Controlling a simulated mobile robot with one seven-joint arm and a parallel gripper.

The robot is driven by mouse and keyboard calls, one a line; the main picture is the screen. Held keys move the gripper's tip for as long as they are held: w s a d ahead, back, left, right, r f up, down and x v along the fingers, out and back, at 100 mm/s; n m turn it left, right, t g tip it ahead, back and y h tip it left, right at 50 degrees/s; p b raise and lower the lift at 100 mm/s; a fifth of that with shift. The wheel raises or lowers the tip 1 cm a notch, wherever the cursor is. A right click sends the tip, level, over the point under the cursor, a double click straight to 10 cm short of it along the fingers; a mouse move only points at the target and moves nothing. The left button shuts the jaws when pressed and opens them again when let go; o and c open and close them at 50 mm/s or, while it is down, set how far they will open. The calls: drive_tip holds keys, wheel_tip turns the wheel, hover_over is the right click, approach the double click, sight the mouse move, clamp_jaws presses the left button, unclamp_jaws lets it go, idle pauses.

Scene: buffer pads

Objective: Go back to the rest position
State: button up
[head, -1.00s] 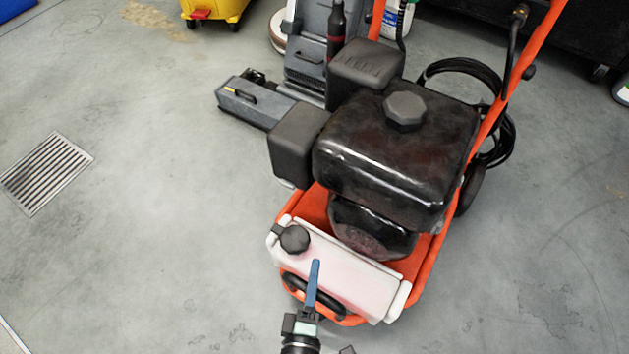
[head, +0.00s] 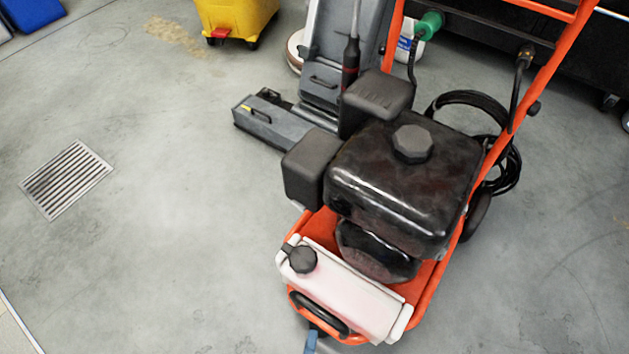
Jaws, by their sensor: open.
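Only a blue tip of my gripper (head: 312,342) shows, at the bottom edge of the head view. It is just below the front of the orange machine frame (head: 425,300). The rest of the gripper and my arm are out of the picture. My gripper is open, and nothing is seen held at its visible tip. The whitish-pink tank (head: 350,292), with a black cap and black handle, sits on the front of the frame, above the tip in the picture.
A black engine (head: 400,185) stands on the orange frame behind the tank. A grey floor machine (head: 275,120) and a yellow bucket (head: 235,18) are farther back. A floor grate (head: 66,180) lies at left.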

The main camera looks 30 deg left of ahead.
drive_tip(key=shift+v, duration=1.1)
